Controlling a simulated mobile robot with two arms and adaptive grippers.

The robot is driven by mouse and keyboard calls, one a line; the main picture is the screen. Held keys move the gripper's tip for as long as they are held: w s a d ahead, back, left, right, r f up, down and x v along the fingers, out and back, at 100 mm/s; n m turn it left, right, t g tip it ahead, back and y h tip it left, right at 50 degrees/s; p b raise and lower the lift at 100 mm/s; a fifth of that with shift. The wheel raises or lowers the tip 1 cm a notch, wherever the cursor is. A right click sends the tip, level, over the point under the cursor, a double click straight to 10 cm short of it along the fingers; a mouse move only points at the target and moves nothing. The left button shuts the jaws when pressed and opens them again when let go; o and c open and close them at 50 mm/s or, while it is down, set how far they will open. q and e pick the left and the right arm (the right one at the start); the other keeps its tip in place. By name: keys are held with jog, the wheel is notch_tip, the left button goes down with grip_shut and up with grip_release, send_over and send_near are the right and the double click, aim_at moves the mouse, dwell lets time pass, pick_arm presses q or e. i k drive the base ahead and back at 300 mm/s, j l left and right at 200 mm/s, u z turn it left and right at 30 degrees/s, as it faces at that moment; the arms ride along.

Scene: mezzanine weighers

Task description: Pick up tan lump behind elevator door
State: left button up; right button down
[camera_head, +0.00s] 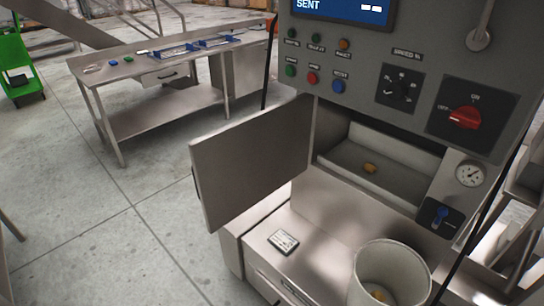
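A small tan lump (369,168) lies on the floor of a grey compartment in the machine, right of centre. The compartment's metal door (252,160) stands swung open to the left, so the lump is in plain sight. Another small tan lump (378,294) lies inside a pale round bucket (391,262) at the bottom right, partly cut off by the frame. Neither of my grippers is in view.
The control panel (409,60) above the compartment has buttons, a dial and a red switch. A small white card or device (283,242) lies on the metal ledge. A steel workbench (170,95) stands at the back left. A green cart (17,62) is farther left.

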aim_at(369, 168)
jog(key=i+j+z, duration=0.1)
jog(key=z, duration=0.3)
jog(key=i+j+z, duration=0.1)
jog(key=z, duration=0.25)
jog(key=j+z, duration=0.25)
jog(key=z, duration=0.15)
jog(key=i+j+z, duration=0.1)
jog(key=z, duration=0.25)
jog(key=j+z, duration=0.2)
jog(key=j, duration=0.75)
jog(key=j+z, duration=0.2)
jog(key=j, duration=0.75)
jog(key=k+j+z, duration=0.2)
jog(key=j, duration=0.7)
jog(key=k+j, duration=0.25)
jog(key=k, duration=0.1)
